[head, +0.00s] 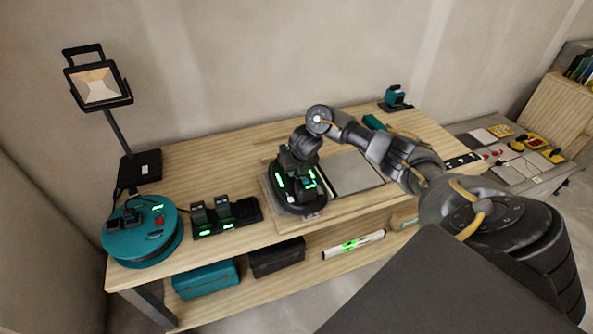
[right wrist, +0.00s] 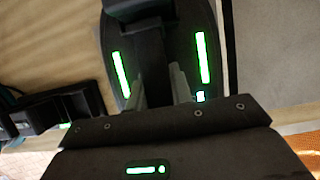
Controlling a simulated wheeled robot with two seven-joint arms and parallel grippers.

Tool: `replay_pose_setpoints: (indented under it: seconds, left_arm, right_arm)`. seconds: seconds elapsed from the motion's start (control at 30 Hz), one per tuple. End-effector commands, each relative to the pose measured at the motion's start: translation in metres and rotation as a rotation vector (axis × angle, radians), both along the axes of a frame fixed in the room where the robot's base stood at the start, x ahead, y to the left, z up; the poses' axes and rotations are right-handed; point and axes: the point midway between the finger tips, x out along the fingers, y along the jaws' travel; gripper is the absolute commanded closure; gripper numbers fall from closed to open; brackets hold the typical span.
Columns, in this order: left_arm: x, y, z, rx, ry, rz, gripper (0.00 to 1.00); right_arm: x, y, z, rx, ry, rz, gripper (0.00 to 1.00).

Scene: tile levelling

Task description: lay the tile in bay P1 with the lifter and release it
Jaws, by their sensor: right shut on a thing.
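The lifter (head: 299,201), black with green lit strips, stands at the middle of the bench. My right gripper (head: 303,153) comes down from above and is shut on the lifter's handle; the right wrist view shows its fingers (right wrist: 157,85) around the handle, with the lifter body (right wrist: 187,30) beyond. A light grey tile (head: 266,192) lies under the lifter, and only its edges show. I cannot tell whether it rests fully in its bay. Another grey tile (head: 352,173) lies just to the right. No bay label is readable. My left gripper is out of view.
A black charger dock (head: 230,218) and a teal cable reel (head: 143,233) stand to the left, with a work lamp (head: 100,88) behind. A spirit level (head: 353,245) and dark case (head: 277,257) lie on the lower shelf. The bench (head: 215,160) behind the lifter is clear.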

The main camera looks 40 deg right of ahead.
Motion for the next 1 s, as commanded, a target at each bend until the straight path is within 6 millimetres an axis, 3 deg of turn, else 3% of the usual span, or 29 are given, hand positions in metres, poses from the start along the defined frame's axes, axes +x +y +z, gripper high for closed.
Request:
replay_pose_setpoints:
  seconds: [0.17,0.2,0.37,0.67,0.87,1.0]
  left_arm:
    - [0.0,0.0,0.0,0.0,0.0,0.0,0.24]
    - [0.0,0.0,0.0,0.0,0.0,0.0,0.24]
    - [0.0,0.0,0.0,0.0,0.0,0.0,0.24]
    - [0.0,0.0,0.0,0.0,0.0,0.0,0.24]
    - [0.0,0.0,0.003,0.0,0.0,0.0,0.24]
    - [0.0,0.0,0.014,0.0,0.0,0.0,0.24]
  right_arm:
    - [0.001,0.0,0.002,0.001,-0.005,-0.001,1.0]
    - [0.001,0.0,0.002,0.001,-0.005,-0.001,0.73]
    - [0.001,0.0,0.001,0.001,-0.002,-0.001,0.53]
    - [-0.002,0.001,-0.001,0.0,0.005,0.002,0.53]
    - [-0.01,0.004,0.026,-0.001,-0.002,0.004,0.53]
    - [-0.02,0.007,0.057,-0.003,-0.003,0.004,0.53]
